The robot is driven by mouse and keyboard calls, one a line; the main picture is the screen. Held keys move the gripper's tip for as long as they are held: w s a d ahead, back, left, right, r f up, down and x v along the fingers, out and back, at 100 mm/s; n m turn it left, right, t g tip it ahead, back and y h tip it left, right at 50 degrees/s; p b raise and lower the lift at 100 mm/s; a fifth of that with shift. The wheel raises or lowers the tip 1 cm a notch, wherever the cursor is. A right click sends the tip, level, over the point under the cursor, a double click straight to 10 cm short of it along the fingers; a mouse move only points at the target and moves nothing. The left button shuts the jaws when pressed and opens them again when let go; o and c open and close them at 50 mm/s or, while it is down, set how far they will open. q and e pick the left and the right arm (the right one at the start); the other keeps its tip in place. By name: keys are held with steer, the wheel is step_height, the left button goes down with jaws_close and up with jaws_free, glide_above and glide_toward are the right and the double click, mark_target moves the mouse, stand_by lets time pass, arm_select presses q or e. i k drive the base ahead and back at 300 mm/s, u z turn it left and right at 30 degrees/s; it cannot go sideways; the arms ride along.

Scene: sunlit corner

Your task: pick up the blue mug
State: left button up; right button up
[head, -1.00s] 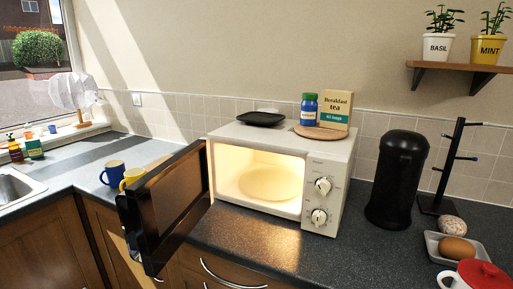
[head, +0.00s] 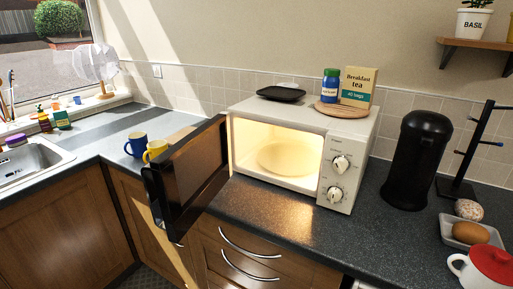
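The blue mug (head: 136,145) stands upright on the dark worktop at the left, in the corner between the sink and the microwave. A yellow mug (head: 155,151) stands just right of it and slightly nearer, partly behind the edge of the open microwave door (head: 193,176). The blue mug's handle points left. Neither of my grippers shows in the head view.
The lit microwave (head: 301,152) stands open and empty, its door swung out over the worktop's front edge, right of the mugs. The sink (head: 30,160) is at the far left. A black canister (head: 416,160), mug tree (head: 470,160), egg dish (head: 468,232) and red-lidded pot (head: 488,268) stand right.

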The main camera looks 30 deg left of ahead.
mark_target(138, 141)
steer(key=u, duration=0.05)
steer(key=k, duration=0.5)
steer(key=u, duration=2.2)
steer(key=i, duration=1.85)
steer(key=z, duration=1.15)
